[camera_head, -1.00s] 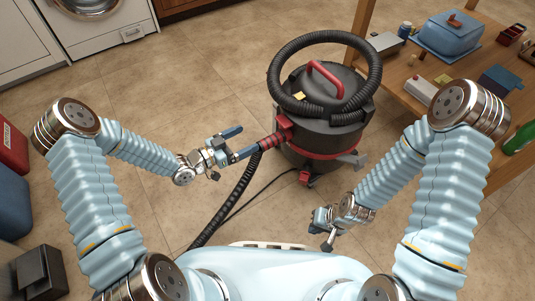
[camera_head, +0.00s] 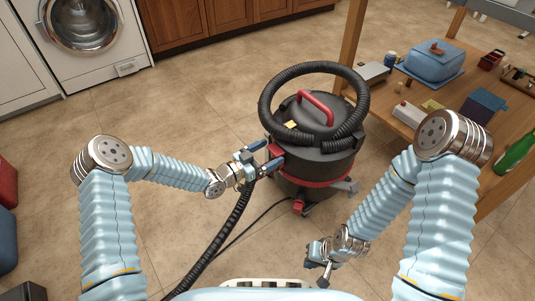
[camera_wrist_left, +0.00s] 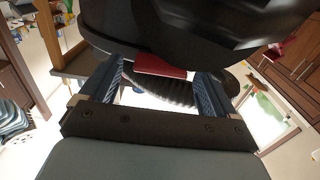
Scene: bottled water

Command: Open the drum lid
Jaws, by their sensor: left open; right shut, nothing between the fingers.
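The drum is a dark vacuum canister (camera_head: 335,168) with a red band, standing on the floor. Its black lid (camera_head: 293,112) is on top and looks closed, with a red handle (camera_head: 318,106). A red block (camera_head: 275,151) juts from the drum's left side; a red part (camera_wrist_left: 160,67) shows between the fingers in the left wrist view. My left gripper (camera_head: 266,157) is open, its fingers either side of this red part; contact cannot be told. My right gripper (camera_head: 320,267) is shut and empty, low in front of the drum.
A black hose (camera_head: 362,90) loops over the lid; another length (camera_head: 225,235) runs down to the floor. A wooden shelf (camera_head: 400,112) with boxes and a green bottle (camera_head: 516,150) stands at right. A washing machine (camera_head: 95,40) is at back left.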

